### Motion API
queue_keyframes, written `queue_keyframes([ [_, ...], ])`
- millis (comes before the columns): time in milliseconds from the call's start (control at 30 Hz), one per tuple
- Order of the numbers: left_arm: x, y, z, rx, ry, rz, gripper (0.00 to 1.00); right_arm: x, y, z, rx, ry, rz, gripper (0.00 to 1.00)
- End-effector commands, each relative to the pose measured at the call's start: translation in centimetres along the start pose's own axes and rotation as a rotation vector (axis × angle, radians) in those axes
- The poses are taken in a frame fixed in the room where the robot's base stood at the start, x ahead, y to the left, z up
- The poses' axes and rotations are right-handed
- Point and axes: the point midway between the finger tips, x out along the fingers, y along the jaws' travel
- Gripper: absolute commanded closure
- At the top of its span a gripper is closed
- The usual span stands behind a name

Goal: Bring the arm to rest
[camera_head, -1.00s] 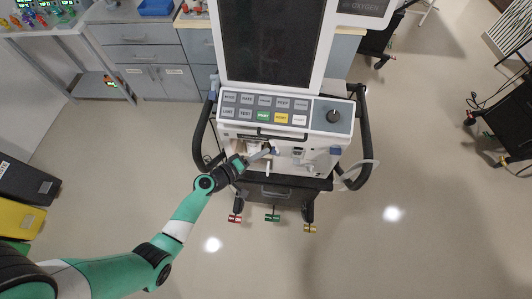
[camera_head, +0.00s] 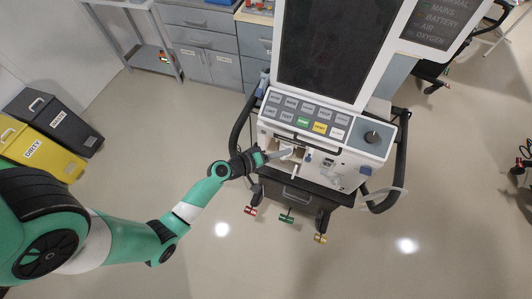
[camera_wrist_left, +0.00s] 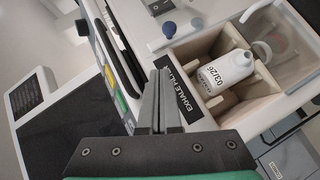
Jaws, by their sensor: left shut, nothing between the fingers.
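My left arm comes in from the left in the head view. Its gripper (camera_head: 281,154) is at the front of the ventilator (camera_head: 330,45), below the button panel. In the left wrist view the two grey fingers (camera_wrist_left: 160,85) are together with nothing between them. Beside them is a label reading "EXHALE FIL…" (camera_wrist_left: 182,90), partly cut off. An open compartment (camera_wrist_left: 215,102) to the right holds a white filter body (camera_wrist_left: 228,70) marked "03/26". The fingers are outside that compartment; whether they touch the ventilator's face I cannot tell. My right gripper is out of view.
A handle loop (camera_head: 390,165) stands on the ventilator's right side, and coloured caster pedals (camera_head: 287,217) are at its base. Grey cabinets (camera_head: 210,55) stand behind. Yellow "DIRTY" (camera_head: 38,150) and black (camera_head: 55,120) bins are at left. The floor in front is clear.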

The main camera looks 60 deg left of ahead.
Motion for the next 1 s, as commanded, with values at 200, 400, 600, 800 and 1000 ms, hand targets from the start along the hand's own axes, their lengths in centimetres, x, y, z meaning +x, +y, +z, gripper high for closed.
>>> queue_keyframes([
  [200,-5.1,0.4,0.0,-0.002,0.004,-0.002,1.00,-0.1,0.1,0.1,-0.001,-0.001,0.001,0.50],
  [400,-6.9,0.7,0.1,-0.001,0.000,0.000,1.00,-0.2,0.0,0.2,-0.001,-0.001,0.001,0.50],
  [600,-7.0,0.8,0.1,0.000,-0.001,0.000,1.00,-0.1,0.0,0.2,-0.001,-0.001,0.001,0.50],
  [800,-6.9,0.8,0.2,0.001,-0.004,0.001,1.00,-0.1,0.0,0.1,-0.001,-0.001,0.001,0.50],
  [1000,-3.9,7.4,0.6,0.104,-0.069,0.122,1.00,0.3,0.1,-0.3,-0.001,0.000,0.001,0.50],
])
